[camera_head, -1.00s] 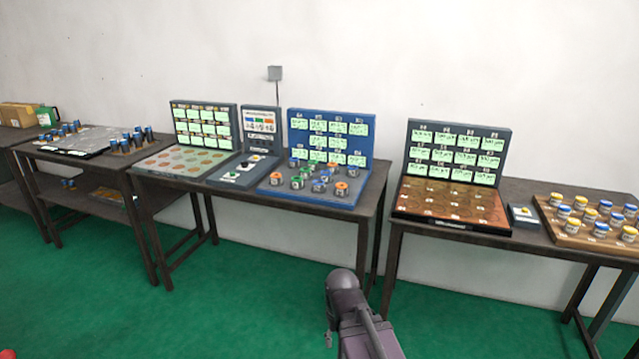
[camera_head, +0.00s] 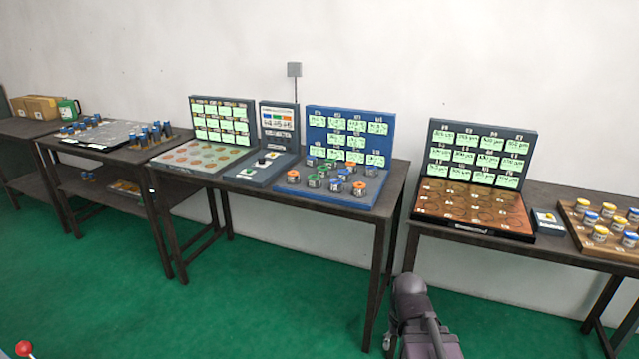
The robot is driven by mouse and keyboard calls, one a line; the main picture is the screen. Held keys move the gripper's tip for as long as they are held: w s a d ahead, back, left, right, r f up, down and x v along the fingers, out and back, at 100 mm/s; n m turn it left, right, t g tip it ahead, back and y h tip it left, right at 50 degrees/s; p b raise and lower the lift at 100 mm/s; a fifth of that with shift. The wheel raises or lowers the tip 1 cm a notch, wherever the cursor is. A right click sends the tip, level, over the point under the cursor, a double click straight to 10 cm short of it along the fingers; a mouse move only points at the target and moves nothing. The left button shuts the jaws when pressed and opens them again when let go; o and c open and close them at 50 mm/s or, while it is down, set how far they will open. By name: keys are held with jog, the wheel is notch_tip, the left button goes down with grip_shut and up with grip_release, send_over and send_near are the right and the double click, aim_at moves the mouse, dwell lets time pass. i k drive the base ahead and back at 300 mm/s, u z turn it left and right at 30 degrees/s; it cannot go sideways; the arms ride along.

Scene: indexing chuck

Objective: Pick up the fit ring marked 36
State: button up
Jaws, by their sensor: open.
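Several small rings with orange, green and blue tops stand on the blue tray (camera_head: 345,197) of the blue display board on the middle table. One orange-topped ring (camera_head: 359,189) is at the right, another (camera_head: 293,177) at the left. The marks on the rings are too small to read, so I cannot tell which is marked 36. Part of my arm shows at the bottom right of the view, in front of the tables. My gripper's fingers are not in view.
The middle table (camera_head: 395,196) also bears a grey panel with round spots. The right table holds a copper-coloured board (camera_head: 470,206), a small button box (camera_head: 544,222) and a wooden tray (camera_head: 572,222) of yellow- and blue-topped cylinders. Green floor (camera_head: 250,300) in front is open.

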aim_at(314, 180)
jog(key=u, duration=0.05)
jog(key=i, duration=1)
